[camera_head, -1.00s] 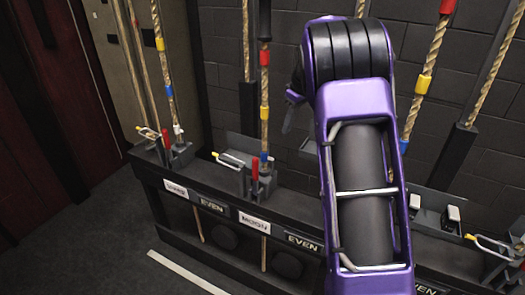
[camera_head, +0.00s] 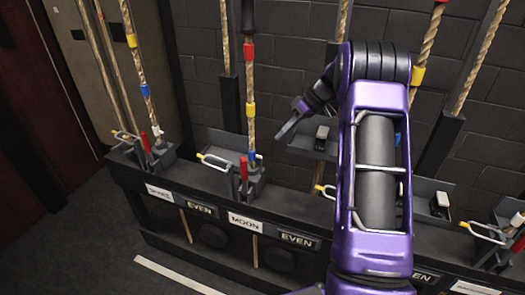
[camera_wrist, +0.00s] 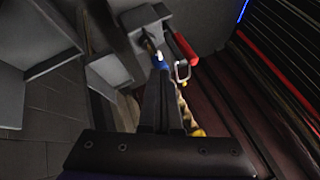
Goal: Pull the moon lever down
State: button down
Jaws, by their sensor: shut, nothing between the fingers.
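The moon lever, an upright red handle (camera_head: 244,170), stands beside a rope with blue, yellow and red bands (camera_head: 250,95). It rises from a grey block above the white MOON label (camera_head: 245,222). My gripper (camera_head: 284,133) is shut and empty, to the right of and above the lever, apart from it in the picture. In the wrist view the shut dark fingers (camera_wrist: 159,78) point toward a red handle (camera_wrist: 180,46) beside a blue-banded rope. This looks like the moon lever, but its label is out of that view.
Another red lever (camera_head: 146,142) stands at the left, above a label I cannot read surely. Yellow-tipped metal loops (camera_head: 212,160) stick out along the dark rail. EVEN plates (camera_head: 299,239) flank MOON. Several ropes hang before the brick wall (camera_head: 290,60). Grey floor (camera_head: 90,250) lies open at the front left.

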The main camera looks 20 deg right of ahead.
aim_at(245, 178)
jog(key=a+f, duration=0.7)
jog(key=a, duration=0.1)
jog(key=shift+s+a+f, duration=0.2)
jog(key=shift+a+f, duration=0.15)
jog(key=shift+s+a, duration=0.15)
jog(key=shift+a, duration=0.1)
jog(key=shift+a+f+b, duration=0.1)
jog(key=shift+b, duration=0.2)
